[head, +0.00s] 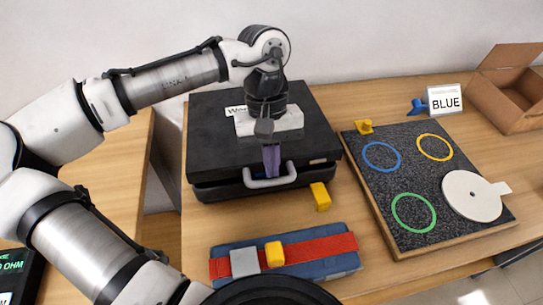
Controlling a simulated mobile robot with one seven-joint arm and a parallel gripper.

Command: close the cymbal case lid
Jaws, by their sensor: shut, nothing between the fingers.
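The black cymbal case (220,140) lies on the wooden table with its handle (270,181) toward the front. Its lid looks down, with a dark seam along the front edge; I cannot tell whether it is fully shut. My gripper (271,172) points down at the front middle of the case, just by the handle. Its fingers are together with nothing between them. I cannot tell whether the fingertips touch the lid or the handle.
A dark speckled board (385,205) with coloured rings and a white disc (471,195) stands right of the case. A yellow block (320,196) lies by the case's front right corner. A blue pad with a red strap (320,250) lies in front. A cardboard box (505,90) stands far right.

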